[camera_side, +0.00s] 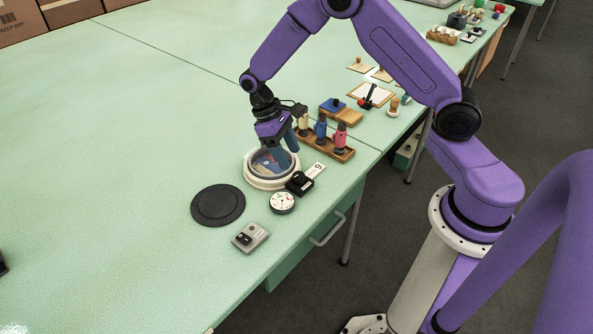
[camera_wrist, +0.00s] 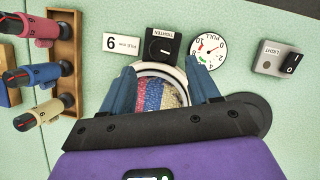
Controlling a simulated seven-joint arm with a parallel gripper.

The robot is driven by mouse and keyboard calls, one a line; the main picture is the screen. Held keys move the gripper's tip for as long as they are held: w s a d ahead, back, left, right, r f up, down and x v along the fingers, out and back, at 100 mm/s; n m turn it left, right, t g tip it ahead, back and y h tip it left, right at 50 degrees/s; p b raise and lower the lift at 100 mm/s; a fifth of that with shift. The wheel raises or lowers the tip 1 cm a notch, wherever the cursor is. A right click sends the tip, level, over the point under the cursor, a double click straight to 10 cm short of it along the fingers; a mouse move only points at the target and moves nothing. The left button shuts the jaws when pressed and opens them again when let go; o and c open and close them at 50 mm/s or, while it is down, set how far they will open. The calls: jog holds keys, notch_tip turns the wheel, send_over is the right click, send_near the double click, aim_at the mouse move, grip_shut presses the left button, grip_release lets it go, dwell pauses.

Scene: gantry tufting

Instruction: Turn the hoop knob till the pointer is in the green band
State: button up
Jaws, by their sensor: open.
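The hoop (camera_side: 252,180) is a white ring with striped cloth inside; the cloth also shows in the wrist view (camera_wrist: 161,96). The black knob (camera_wrist: 163,48), marked TIGHTEN, sits at the hoop's edge and also shows in the side view (camera_side: 300,184). The round white PULL gauge (camera_wrist: 208,47) is beside the knob; it is also in the side view (camera_side: 282,202). Its pointer and green band are too small to read surely. My gripper (camera_wrist: 163,84) is open and empty over the hoop, with blue fingers either side of the cloth and apart from the knob.
A wooden rack (camera_side: 335,153) holds yellow, blue and pink tools behind the hoop. A white tag (camera_wrist: 122,43) marked 6 lies next to the knob. A grey LIGHT switch box (camera_side: 250,237) and a black disc (camera_side: 217,205) are nearby.

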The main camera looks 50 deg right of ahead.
aim_at(298, 174)
jog(key=x, duration=0.6)
jog(key=shift+s+d+f, duration=0.1)
jog(key=shift+s+f, duration=0.05)
jog(key=shift+f, duration=0.2)
jog(key=c, duration=1)
